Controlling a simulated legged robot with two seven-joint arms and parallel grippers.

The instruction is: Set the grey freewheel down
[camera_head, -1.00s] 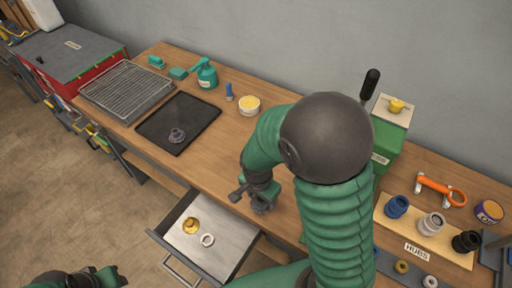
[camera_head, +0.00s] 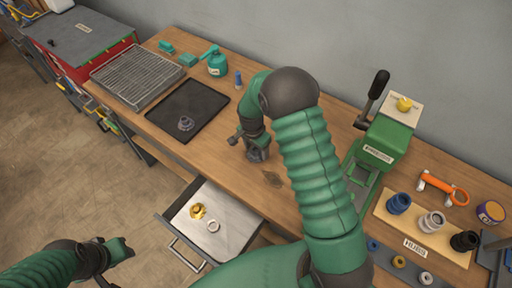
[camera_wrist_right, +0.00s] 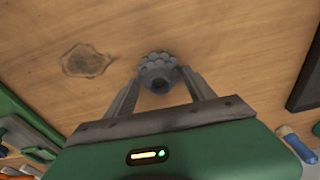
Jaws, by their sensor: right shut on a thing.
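The grey freewheel (camera_wrist_right: 158,72), a small toothed ring with a dark centre hole, is between the fingertips of my right gripper (camera_wrist_right: 155,84) in the right wrist view. That gripper is shut on it. In the head view my right gripper (camera_head: 256,154) points down over bare wood on the workbench (camera_head: 215,147), right of the black tray. Whether the freewheel touches the wood I cannot tell. My left gripper (camera_head: 122,250) hangs at the lower left, away from the bench; its jaw opening is unclear.
The black tray (camera_head: 205,96) holds another grey toothed part (camera_head: 185,123). An open drawer (camera_head: 228,240) holds a gold part (camera_head: 197,210) and a pale ring (camera_head: 213,226). A green press (camera_head: 385,143) and a hub board (camera_head: 415,242) stand right. Wood around my right gripper is clear.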

